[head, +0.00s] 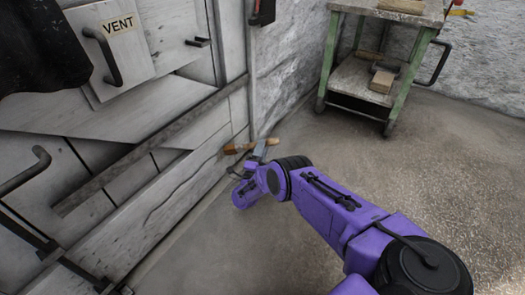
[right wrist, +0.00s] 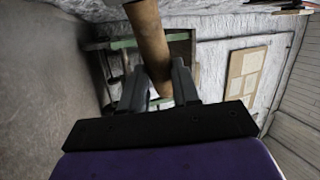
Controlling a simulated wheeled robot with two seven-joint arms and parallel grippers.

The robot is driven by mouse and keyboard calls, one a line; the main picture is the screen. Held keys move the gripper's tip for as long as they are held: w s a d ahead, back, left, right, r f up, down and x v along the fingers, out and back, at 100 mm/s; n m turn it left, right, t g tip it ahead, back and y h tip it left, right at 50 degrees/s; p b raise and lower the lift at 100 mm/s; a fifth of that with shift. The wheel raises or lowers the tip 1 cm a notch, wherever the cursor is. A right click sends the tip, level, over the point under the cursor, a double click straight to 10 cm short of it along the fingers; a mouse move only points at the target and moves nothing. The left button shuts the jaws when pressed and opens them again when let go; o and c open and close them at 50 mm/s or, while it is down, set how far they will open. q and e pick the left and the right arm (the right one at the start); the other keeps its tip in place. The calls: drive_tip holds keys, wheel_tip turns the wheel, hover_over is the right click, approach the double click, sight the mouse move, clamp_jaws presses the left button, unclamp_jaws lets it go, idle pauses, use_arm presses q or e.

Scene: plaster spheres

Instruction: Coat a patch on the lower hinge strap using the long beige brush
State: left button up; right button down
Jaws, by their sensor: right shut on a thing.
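My right gripper (head: 257,151) is low beside the wooden door, shut on the brush (head: 236,148). The brush lies crosswise in the fingers, and its orange-brown ends show on both sides. In the right wrist view the brown, round brush handle (right wrist: 150,40) passes between the two fingers (right wrist: 158,78). I cannot make out the bristles. A long grey strap (head: 150,144), seemingly the lower hinge strap, slants across the pale door planks. The brush is apart from it, below and right of its far end. No coated patch can be made out. My left gripper is not in view.
A panel marked VENT (head: 118,25) with a black handle (head: 103,56) is on the door. Another black handle (head: 24,172) sticks out at the left. A green-framed trolley (head: 326,60) with blocks stands at the back. The concrete floor (head: 450,170) on the right is clear.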

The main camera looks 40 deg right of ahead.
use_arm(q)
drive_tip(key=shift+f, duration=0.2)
use_arm(e)
drive_tip(key=shift+w+a, duration=0.1)
drive_tip(key=shift+w, duration=0.05)
use_arm(q)
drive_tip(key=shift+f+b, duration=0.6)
drive_tip(key=shift+b, duration=0.1)
use_arm(e)
drive_tip(key=shift+w+d+f, duration=0.1)
drive_tip(key=shift+w+d, duration=0.15)
drive_tip(key=shift+d, duration=0.45)
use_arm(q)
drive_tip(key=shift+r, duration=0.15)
use_arm(e)
drive_tip(key=shift+a, duration=0.1)
